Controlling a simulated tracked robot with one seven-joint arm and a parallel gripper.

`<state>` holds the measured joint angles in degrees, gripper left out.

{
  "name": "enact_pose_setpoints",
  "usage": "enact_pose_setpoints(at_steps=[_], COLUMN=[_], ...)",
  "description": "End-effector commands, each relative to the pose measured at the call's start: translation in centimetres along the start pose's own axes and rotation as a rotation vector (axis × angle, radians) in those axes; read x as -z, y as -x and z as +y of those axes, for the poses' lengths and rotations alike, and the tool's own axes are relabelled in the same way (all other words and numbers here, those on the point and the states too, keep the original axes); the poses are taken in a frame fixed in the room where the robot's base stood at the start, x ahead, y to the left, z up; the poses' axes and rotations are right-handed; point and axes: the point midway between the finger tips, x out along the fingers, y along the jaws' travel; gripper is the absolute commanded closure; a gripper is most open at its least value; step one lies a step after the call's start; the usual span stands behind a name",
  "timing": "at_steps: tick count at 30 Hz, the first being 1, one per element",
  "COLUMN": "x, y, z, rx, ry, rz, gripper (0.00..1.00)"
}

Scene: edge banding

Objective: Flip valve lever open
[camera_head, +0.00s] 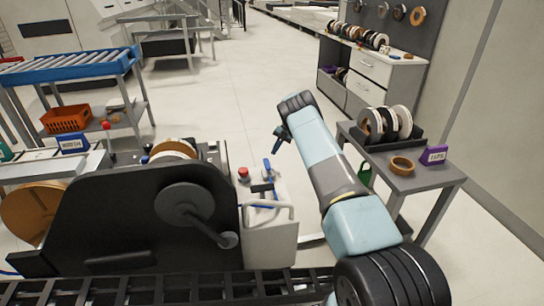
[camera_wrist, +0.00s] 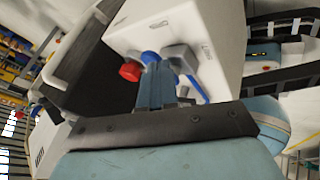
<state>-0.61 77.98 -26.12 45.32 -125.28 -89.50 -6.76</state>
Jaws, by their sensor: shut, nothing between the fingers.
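A white box-shaped unit (camera_head: 270,240) stands at the right end of the black machine. On top of it are a red knob (camera_head: 243,173) and a slim blue lever (camera_head: 267,170). My gripper (camera_head: 280,136) is shut and empty, and in the head view it appears just above and right of the lever. In the wrist view my gripper's fingers (camera_wrist: 157,72) point at the white box (camera_wrist: 215,30). Beyond their tips are the red knob (camera_wrist: 130,72), a blue round part (camera_wrist: 150,57) and a grey fitting (camera_wrist: 184,56). The fingers partly hide this area; contact cannot be told.
The black machine (camera_head: 130,215) with a crank fills the lower left. A grey side table (camera_head: 410,178) with edge-band rolls (camera_head: 388,124) and a purple box (camera_head: 433,156) stands right of my arm. Open floor (camera_head: 240,90) lies behind.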

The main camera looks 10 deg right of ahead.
Motion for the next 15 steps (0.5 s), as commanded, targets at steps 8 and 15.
enact_pose_setpoints(at_steps=[8, 15], x=[-0.2, -0.2], y=[5.8, 9.2], z=[-0.6, -0.7], rx=[0.003, 0.004], ry=[-0.003, -0.005], rz=[-0.003, 0.0], gripper=[1.0, 1.0])
